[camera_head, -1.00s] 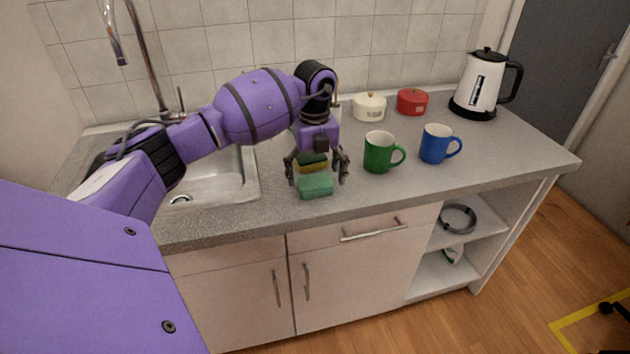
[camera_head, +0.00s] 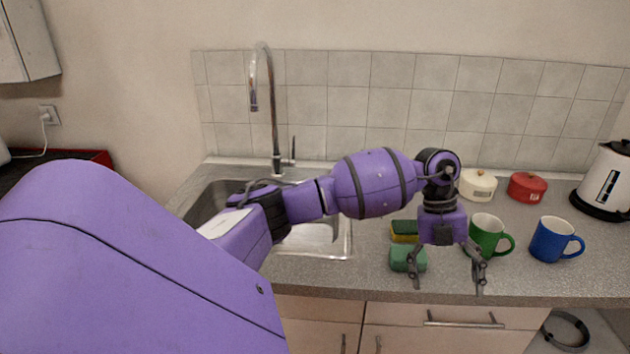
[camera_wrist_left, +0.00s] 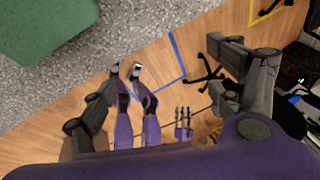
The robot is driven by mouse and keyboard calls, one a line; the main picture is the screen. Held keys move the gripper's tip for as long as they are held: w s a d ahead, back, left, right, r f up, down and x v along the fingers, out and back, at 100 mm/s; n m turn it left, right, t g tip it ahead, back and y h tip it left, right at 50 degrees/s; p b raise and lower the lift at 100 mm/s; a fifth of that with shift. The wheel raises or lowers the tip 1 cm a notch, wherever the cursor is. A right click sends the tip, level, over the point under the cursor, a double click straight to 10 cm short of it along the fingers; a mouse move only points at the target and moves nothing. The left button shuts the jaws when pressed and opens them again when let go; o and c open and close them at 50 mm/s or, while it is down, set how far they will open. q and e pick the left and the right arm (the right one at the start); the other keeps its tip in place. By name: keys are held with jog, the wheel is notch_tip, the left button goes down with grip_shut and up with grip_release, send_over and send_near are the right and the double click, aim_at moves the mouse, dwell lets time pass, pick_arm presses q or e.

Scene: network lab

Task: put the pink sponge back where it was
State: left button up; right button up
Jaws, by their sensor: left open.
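No pink sponge shows in either current view. A green sponge (camera_head: 407,258) lies on the counter right of the sink, with a yellow-and-green sponge (camera_head: 404,231) just behind it. My left gripper (camera_head: 446,284) is open and empty, pointing down near the counter's front edge, to the right of the green sponge. Its left finger overlaps the green sponge's right edge in the head view; contact cannot be told. In the left wrist view, the open fingers (camera_wrist_left: 163,55) have floor and counter edge behind them, and a green sponge (camera_wrist_left: 45,25) fills the upper left corner. My right gripper is not recognizable.
A green mug (camera_head: 487,236) stands close behind and right of my left gripper. A blue mug (camera_head: 553,240) is farther right. A white pot (camera_head: 478,186), red pot (camera_head: 527,188) and kettle (camera_head: 607,182) stand behind. The sink (camera_head: 345,240) and tall faucet (camera_head: 273,110) are left.

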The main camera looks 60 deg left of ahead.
pick_arm(q)
jog(key=s+d+f+n+t+h, duration=0.2)
jog(key=s+d+f+h, duration=0.3)
jog(key=d, duration=0.6)
jog(key=s+d+f+n+t+h, duration=0.25)
jog(key=s+d+h, duration=0.4)
jog(key=d, duration=0.35)
jog(key=s+a+f+n+t+y, duration=0.6)
jog(key=a+f+n+t+y, duration=0.45)
jog(key=n, duration=0.65)
jog(key=s+a+f+n+g+y, duration=0.2)
jog(key=s+f, duration=0.4)
jog(key=s, duration=0.4)
jog(key=s+a+f+n+g+y, duration=0.3)
jog(key=s+f, duration=0.3)
jog(key=s, duration=0.4)
jog(key=shift+s+f+n+g, duration=0.2)
jog(key=shift+f+n+g, duration=0.2)
jog(key=shift+n+g, duration=0.4)
jog(key=shift+a, duration=0.1)
pick_arm(e)
jog(key=shift+w+r, duration=0.1)
